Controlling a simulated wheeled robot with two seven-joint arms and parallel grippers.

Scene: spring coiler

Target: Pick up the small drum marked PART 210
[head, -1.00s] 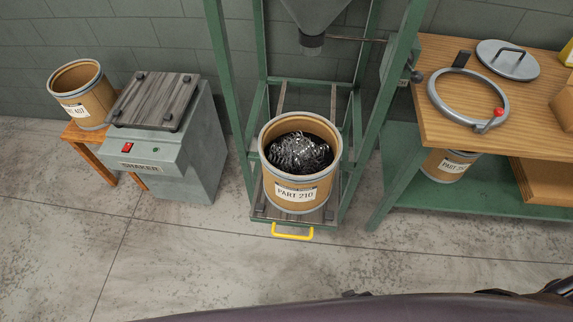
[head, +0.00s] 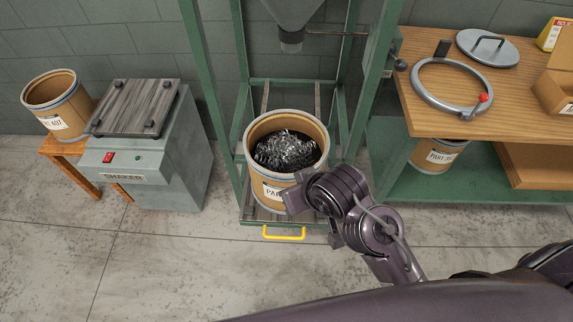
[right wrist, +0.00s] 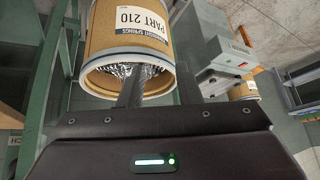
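The small drum marked PART 210 (head: 262,165) is a tan open-topped drum with a metal rim. It stands upright on the platform inside the green frame and holds a heap of shiny springs (head: 285,150). My right gripper (head: 292,200) is at the drum's front right, partly covering its label; its fingertips are hard to see in the head view. In the right wrist view, the drum (right wrist: 130,42) shows close up with its label readable. The two fingers of my right gripper (right wrist: 160,88) are apart, near the rim. Contact cannot be told. My left gripper is not in view.
A grey shaker (head: 150,160) stands left, beside a PART 407 drum (head: 60,100) on a wooden stand. A hopper (head: 290,15) hangs above. A bench (head: 420,115) at right holds a clamp ring (head: 418,83) and lid (head: 488,47); another drum (head: 428,155) sits beneath.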

